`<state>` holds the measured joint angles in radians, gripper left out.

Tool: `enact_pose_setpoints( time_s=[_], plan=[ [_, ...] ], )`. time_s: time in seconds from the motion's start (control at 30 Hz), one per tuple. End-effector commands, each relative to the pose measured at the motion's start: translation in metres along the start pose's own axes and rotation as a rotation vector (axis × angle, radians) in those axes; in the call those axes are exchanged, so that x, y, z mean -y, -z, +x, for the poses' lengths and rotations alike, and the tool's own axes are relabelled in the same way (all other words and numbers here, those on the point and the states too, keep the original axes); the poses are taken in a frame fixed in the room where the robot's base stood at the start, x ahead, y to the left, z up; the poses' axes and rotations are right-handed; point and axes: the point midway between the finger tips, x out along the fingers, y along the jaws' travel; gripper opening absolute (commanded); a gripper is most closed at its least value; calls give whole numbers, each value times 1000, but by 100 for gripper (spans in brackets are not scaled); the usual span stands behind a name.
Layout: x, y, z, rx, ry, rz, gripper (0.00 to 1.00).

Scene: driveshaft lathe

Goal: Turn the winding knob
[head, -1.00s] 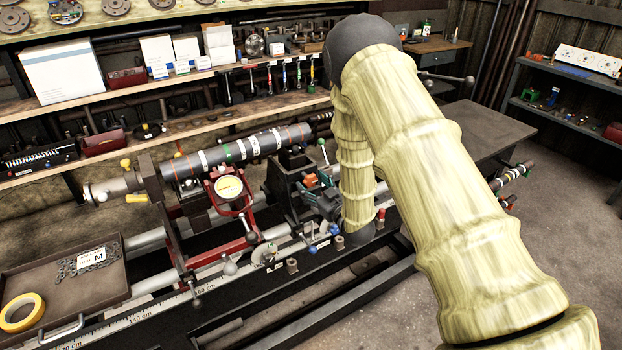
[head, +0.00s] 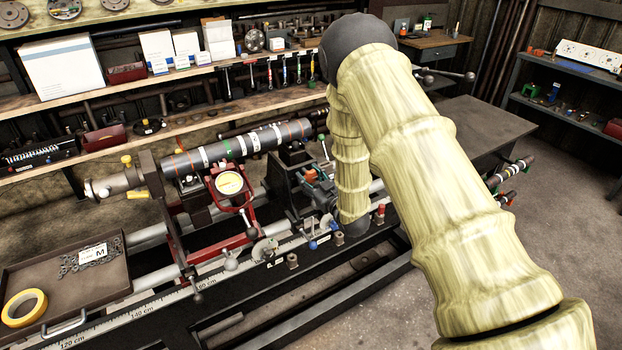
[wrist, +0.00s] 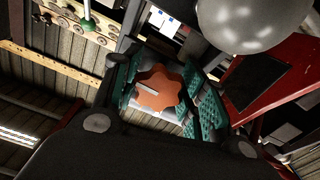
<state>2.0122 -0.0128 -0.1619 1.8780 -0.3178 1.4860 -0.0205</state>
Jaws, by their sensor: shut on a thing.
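The winding knob is an orange, lobed knob with a pale line on its face; it fills the middle of the wrist view (wrist: 159,89). It shows small in the head view (head: 310,175), on the dark lathe carriage. My gripper (wrist: 163,92) is closed around the knob, with teal ribbed pads on its left and right sides. In the head view my gripper (head: 321,191) is at the carriage, partly hidden by my arm. The exact contact of the pads with the knob is hard to see.
A striped shaft (head: 236,147) lies along the lathe, with a round dial gauge (head: 229,183) on a red frame in front. Small levers with blue and grey ends (head: 312,245) stand close below my gripper. A tray (head: 115,285) lies at the left. A large grey ball (wrist: 245,20) is close at the wrist view's top right.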

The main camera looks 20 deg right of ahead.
Motion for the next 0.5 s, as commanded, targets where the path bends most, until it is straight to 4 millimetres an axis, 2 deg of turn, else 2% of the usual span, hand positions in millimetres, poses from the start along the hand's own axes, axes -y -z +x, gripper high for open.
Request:
enact_pose_setpoints(
  time_s=[0.17, 0.5],
  plan=[
    [0, -5, 0, 0, 0, -81, 18],
    [-2, -2, 0, 2, -2, -214, 18]
  ],
)
